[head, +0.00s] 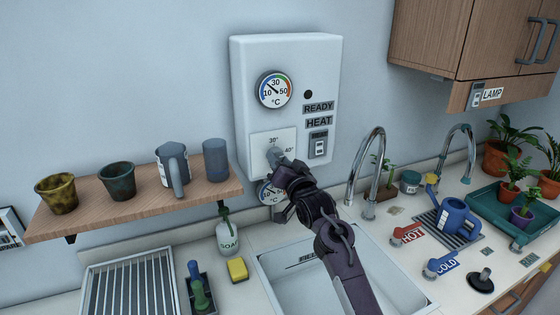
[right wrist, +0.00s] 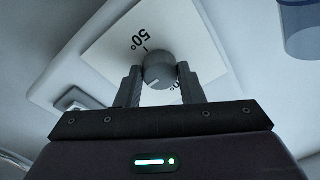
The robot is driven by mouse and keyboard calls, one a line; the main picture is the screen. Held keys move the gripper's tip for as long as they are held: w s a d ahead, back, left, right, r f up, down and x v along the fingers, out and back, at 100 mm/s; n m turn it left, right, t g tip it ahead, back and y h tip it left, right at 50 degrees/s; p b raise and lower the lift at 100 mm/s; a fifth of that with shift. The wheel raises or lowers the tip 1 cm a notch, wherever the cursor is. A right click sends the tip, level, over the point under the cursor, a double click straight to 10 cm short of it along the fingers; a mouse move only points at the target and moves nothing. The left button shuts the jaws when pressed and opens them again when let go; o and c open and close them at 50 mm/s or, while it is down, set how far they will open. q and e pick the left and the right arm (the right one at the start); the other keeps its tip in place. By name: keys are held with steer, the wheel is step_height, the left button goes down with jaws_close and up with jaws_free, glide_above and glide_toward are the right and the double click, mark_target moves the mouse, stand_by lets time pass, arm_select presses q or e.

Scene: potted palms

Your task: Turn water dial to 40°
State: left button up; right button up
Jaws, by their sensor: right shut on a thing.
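The grey water dial (head: 273,155) sits on a white plate (head: 260,143) low on the white heater box (head: 237,72). The plate shows 30° above the dial and 40° to its upper right. My right gripper (head: 280,162) is shut on the dial and partly hides it. In the right wrist view, the knob (right wrist: 160,70) sits between both fingertips of my right gripper (right wrist: 160,82). A 50° mark shows beside it there; another mark is partly hidden by a finger. I cannot tell exactly where the dial's pointer line aims. My left gripper is out of view.
The upper gauge (head: 275,90) has its needle between 10 and 30. The lamp above READY (head: 308,94) is dark. A shelf (head: 130,208) with cups stands left of the box. A sink (head: 285,275), soap bottle (head: 228,235) and tap (head: 372,165) lie below and right.

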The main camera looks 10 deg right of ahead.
steer(key=shift+f+m, duration=0.1)
steer(key=shift+m, duration=0.2)
steer(key=o, duration=1)
steer(key=b+v, duration=0.3)
steer(key=v, duration=0.5)
